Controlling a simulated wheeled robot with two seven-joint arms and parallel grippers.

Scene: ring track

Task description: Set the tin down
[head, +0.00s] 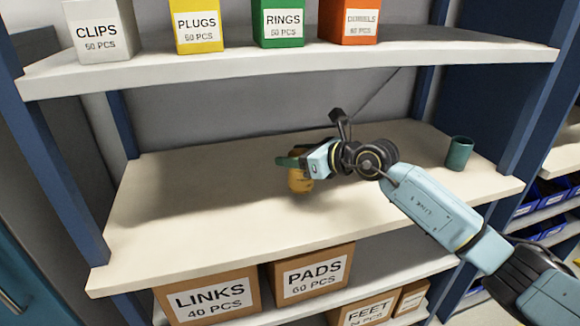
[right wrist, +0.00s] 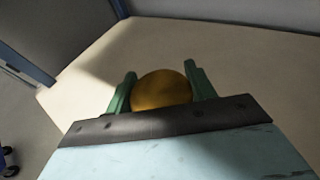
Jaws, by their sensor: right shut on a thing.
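My right gripper (head: 290,163) is shut on a round, mustard-yellow tin (head: 299,181) over the middle shelf (head: 190,215). In the right wrist view the tin (right wrist: 161,90) sits between the two green fingers of the gripper (right wrist: 161,88), one on each side. The gripper and arm hide part of the tin in the head view. I cannot tell whether its base touches the shelf. A dark green cup-like tin (head: 459,153) stands upright at the right end of the same shelf. My left gripper is not in view.
The upper shelf (head: 300,62) holds a row of labelled boxes, such as the yellow plugs box (head: 197,25). The lower shelf holds cardboard boxes, such as the pads box (head: 312,275). Blue posts (head: 48,180) frame the sides. The middle shelf's left part is clear.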

